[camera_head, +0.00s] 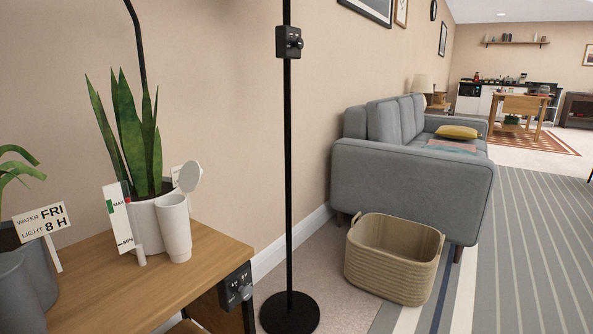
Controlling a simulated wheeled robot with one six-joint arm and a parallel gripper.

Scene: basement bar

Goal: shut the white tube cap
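A white tube (176,230) stands upright on the wooden table, in front of the white plant pot (148,222). Its round white cap (190,176) stands up above the tube's right rim, tilted open. The tube's mouth shows uncovered below the cap. My gripper is not in view.
A white card with MAX and MIN marks (122,228) stands just left of the tube. A second plant with a label (41,221) and a grey pot (20,290) are at the left. A black pole (287,180) rises right of the wooden table (130,290). A basket (393,270) sits near the sofa (400,180).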

